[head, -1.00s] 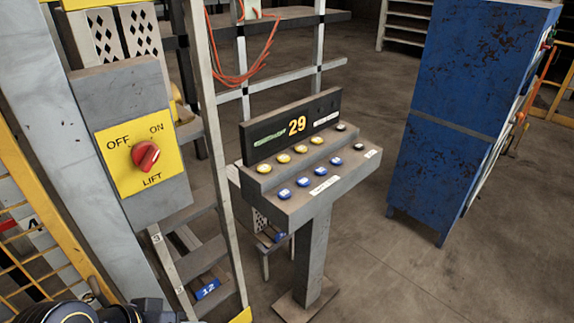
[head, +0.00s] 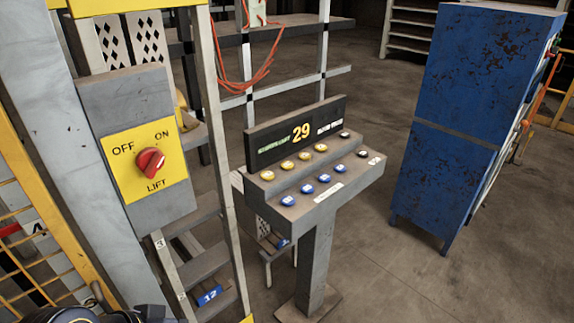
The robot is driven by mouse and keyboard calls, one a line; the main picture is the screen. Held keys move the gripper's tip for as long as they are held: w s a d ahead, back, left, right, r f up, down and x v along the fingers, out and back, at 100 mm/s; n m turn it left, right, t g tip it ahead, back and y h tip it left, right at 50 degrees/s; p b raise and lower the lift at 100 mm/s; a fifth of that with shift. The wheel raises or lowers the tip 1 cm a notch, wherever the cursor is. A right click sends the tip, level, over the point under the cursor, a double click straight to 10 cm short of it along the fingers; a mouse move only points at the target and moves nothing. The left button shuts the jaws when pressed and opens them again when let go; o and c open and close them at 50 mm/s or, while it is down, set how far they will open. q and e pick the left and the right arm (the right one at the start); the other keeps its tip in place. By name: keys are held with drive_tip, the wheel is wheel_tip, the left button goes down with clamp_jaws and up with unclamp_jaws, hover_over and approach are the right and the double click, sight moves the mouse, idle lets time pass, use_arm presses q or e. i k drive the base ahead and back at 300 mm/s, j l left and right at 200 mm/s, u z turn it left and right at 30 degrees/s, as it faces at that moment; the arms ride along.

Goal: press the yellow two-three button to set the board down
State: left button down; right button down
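A grey button console (head: 318,215) stands on a post in the middle of the head view. Its upper row holds several yellow buttons (head: 304,155) and a black one at the right end. Its lower row holds several blue buttons (head: 325,178) and a black one. The labels on the buttons are too small to read, so I cannot tell which yellow one is two-three. A dark display (head: 296,134) behind the rows shows 29 in orange. Neither gripper shows. A dark part of my own arm is at the bottom left edge.
A red rotary lift switch (head: 150,161) on a yellow OFF/ON plate is on a grey post at left. A ladder-like rack (head: 222,160) with a blue 12 tag stands beside the console. A blue cabinet (head: 470,110) stands at right. The floor between console and cabinet is clear.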

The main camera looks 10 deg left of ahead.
sight(287, 165)
drive_tip(key=u, duration=0.35)
drive_tip(key=i+l+u, duration=0.15)
drive_tip(key=u, duration=0.2)
drive_tip(key=i+l+u, duration=0.15)
drive_tip(key=u, duration=0.2)
drive_tip(key=l+u, duration=0.3)
drive_tip(key=i+l+u, duration=0.1)
drive_tip(key=l, duration=0.4)
drive_tip(key=i+l+u, duration=0.1)
drive_tip(key=l, duration=0.4)
drive_tip(key=i+l, duration=0.2)
drive_tip(key=l, duration=0.3)
drive_tip(key=i+l+u, duration=0.15)
drive_tip(key=l, duration=0.4)
